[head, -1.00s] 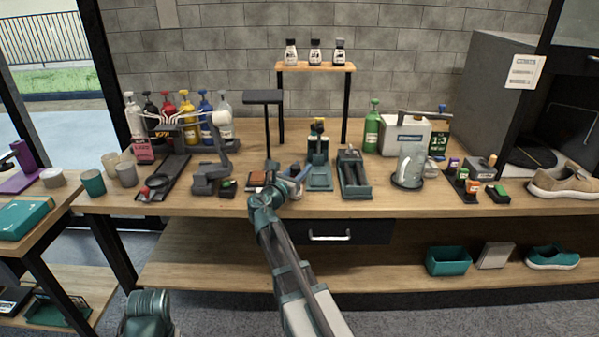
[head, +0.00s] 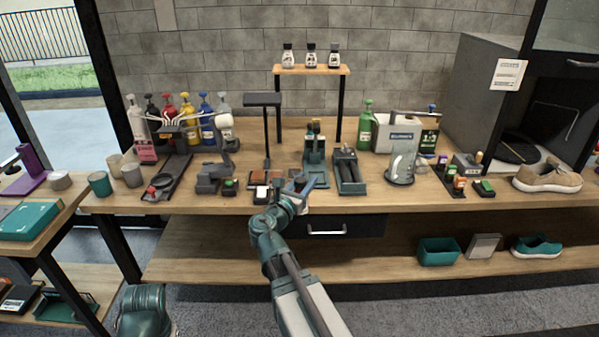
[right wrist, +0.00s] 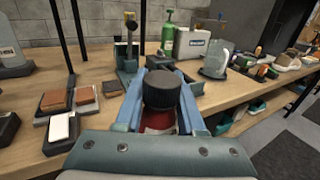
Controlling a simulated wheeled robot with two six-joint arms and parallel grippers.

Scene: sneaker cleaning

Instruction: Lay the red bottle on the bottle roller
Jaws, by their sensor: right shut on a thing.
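The bottle's ribbed black cap points up toward the camera; a strip of red body shows below, and the rest is hidden. The long dark teal device (head: 349,174) on the bench looks like the bottle roller, and no bottle lies on it. My left gripper is not in view.
A teal stand with brushes (head: 315,163) stands just left of the roller. Brown and white blocks (head: 262,192) lie near the front edge. A glass jar (head: 401,164) stands to the right. Coloured pump bottles (head: 187,115) stand at the back left.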

